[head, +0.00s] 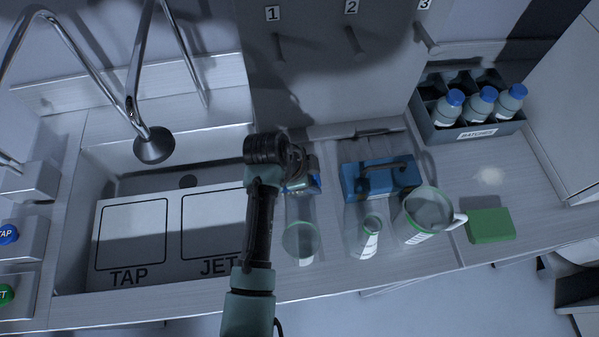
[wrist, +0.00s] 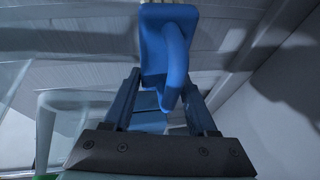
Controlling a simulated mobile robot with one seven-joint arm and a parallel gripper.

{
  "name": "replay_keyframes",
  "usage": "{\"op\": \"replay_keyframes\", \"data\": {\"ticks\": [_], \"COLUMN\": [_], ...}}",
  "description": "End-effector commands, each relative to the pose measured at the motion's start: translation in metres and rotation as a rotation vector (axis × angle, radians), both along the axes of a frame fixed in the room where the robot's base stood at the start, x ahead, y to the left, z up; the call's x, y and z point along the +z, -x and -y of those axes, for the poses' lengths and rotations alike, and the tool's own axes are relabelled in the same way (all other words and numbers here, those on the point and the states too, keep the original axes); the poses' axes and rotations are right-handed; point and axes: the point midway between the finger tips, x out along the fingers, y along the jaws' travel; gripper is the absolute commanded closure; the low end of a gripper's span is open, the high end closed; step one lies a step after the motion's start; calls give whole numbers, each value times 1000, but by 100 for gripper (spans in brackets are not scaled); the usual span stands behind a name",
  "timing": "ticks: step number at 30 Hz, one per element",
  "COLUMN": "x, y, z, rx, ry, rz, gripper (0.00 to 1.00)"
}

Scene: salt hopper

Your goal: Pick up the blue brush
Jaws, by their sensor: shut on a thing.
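The blue brush (wrist: 152,45) shows large in the wrist view as a blue block with a curved, loop-like handle. Most of the brush is hidden there by my wrist.
Glass vessels (head: 300,243), a flask (head: 368,240) and a jug (head: 424,212) stand near the front. A green block (head: 490,225) and a bottle crate (head: 440,133) are at the right. The sink (head: 115,165) is left.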

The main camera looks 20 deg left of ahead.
Motion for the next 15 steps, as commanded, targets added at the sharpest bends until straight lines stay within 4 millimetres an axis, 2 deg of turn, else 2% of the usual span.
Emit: {"op": "replay_keyframes", "data": {"ticks": [8,11,15], "x": [4,15,42], "y": [0,-1,-2], "z": [0,0,-1], "rx": [0,-1,-1], "ry": [0,-2,-3], "rz": [2,4,6], "gripper": [99,99,99]}}
